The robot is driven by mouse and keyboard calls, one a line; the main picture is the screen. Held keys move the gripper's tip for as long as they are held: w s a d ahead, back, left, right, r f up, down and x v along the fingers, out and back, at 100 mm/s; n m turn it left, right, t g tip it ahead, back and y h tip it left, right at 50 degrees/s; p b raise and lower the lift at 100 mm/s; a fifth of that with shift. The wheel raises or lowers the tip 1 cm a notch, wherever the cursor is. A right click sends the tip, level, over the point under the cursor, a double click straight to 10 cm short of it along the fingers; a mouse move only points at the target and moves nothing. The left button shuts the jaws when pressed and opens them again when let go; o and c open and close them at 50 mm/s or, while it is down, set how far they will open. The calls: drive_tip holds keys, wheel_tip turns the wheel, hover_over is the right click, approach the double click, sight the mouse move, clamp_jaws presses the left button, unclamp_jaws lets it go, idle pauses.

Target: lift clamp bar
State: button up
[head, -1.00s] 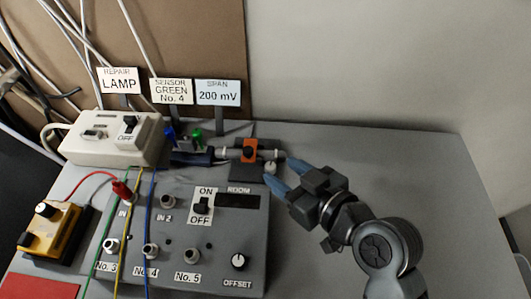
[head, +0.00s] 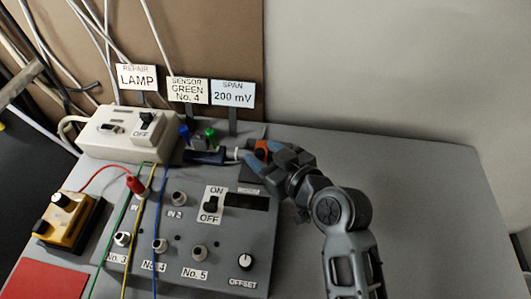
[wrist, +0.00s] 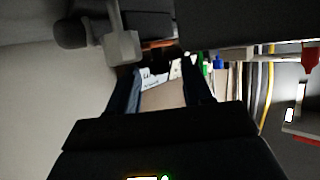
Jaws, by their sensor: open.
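The clamp shows in the head view as an orange block with a black knob (head: 261,152) at the back edge of the grey panel box. I cannot tell which part of it is the bar. My gripper (head: 264,166) is right at the clamp's right side and covers part of it; its fingertips are mostly hidden there.
The panel box (head: 222,262) with switch and sockets stands left of my arm. A white lamp box (head: 105,142), sign cards (head: 233,93) and blue and green plugs (head: 210,136) stand behind and left. A yellow device (head: 68,222) sits far left. The tabletop right (head: 420,190) is clear.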

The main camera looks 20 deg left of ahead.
clamp_jaws()
idle(0.3)
idle(0.3)
